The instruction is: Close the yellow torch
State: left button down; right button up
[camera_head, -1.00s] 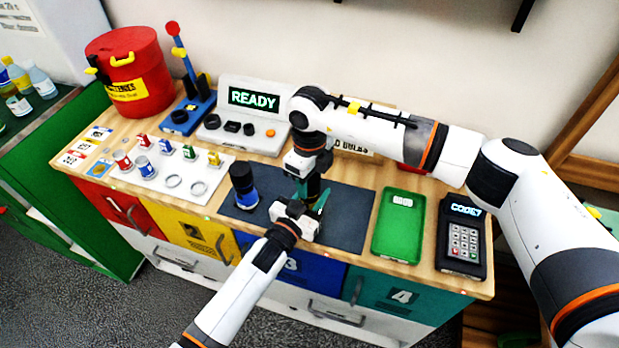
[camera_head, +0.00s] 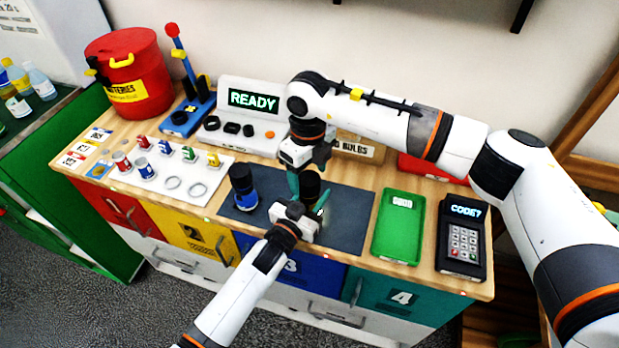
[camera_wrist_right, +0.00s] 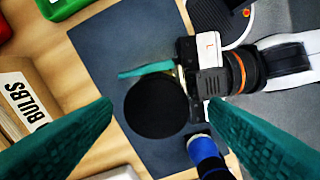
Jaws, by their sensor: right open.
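A dark, round-topped torch (camera_head: 311,186) stands upright over the dark mat (camera_head: 350,225); no yellow shows on it. In the right wrist view its black round end (camera_wrist_right: 155,107) faces the camera. My left gripper (camera_head: 308,206) is at the torch's near side, one teal finger along its edge and the other mostly hidden; it appears shut on it. My right gripper (camera_head: 305,177) is open and empty, just above and behind the torch; its teal fingers (camera_wrist_right: 178,120) are wide apart in the wrist view.
A blue-and-black torch (camera_head: 244,190) stands left on the mat. A green tray (camera_head: 398,228) and keypad (camera_head: 462,238) lie to the right. A white board (camera_head: 196,190) with small coloured parts is to the left. A READY panel (camera_head: 245,112) and bulbs box (camera_head: 358,149) are behind.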

notch_tip(320, 180, up, 9)
jog(key=shift+w+d, duration=0.15)
pick_arm(q)
jog(key=c, duration=0.8)
grip_release()
jog(key=shift+o, duration=0.2)
jog(key=shift+a, duration=0.1)
pick_arm(e)
notch_tip(320, 180, down, 3)
jog(key=shift+r+b, duration=0.2)
jog(key=shift+b, duration=1.05)
pick_arm(q)
jog(key=v, duration=1.2)
jog(key=shift+f, duration=0.1)
